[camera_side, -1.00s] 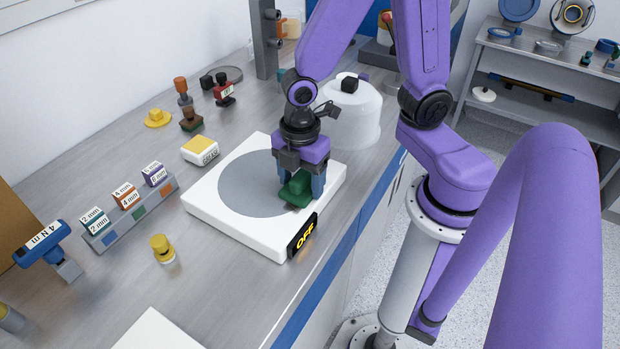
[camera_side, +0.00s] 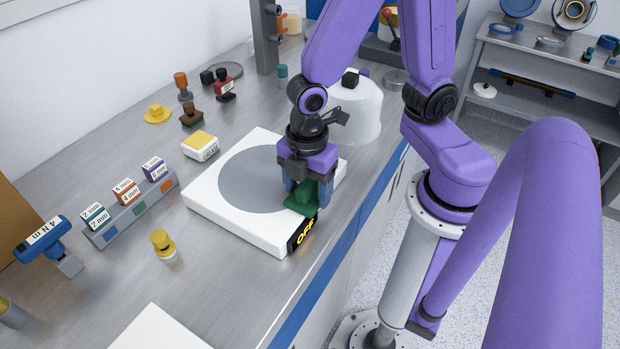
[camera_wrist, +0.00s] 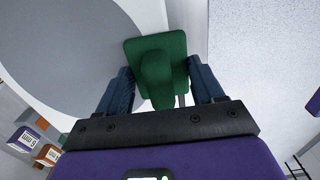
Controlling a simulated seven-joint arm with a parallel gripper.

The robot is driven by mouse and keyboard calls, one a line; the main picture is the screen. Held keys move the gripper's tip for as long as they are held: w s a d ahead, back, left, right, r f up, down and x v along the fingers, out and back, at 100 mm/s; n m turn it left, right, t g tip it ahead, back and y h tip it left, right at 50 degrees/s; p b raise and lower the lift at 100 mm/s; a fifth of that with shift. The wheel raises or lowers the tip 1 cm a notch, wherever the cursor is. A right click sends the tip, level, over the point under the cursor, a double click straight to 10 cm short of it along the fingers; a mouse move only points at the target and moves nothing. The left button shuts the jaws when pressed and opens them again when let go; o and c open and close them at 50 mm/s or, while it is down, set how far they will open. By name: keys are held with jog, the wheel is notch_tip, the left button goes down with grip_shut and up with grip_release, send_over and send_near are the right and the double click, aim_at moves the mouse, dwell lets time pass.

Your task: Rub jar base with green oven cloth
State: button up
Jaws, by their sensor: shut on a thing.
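The green oven cloth (camera_side: 300,206) is a flat green pad with a rounded grip on top; it also shows in the wrist view (camera_wrist: 155,62). My gripper (camera_side: 306,194) is shut on its grip, with a blue finger on each side. The cloth is at the base's right edge, just above the display and off the disc. Whether it touches the surface is hard to tell.
A white dome jar (camera_side: 358,112) with a black knob stands behind the base. A yellow-topped block (camera_side: 199,146), a rack of labelled blocks (camera_side: 132,208) and a yellow knob (camera_side: 162,244) are to the left. The bench's blue front edge (camera_side: 335,255) is close on the right.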

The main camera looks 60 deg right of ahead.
jog(key=shift+w+d, duration=0.1)
jog(key=shift+w, duration=1.9)
jog(key=shift+s, duration=1.9)
jog(key=shift+s+r, duration=0.1)
jog(key=shift+s, duration=0.1)
jog(key=shift+r, duration=4.05)
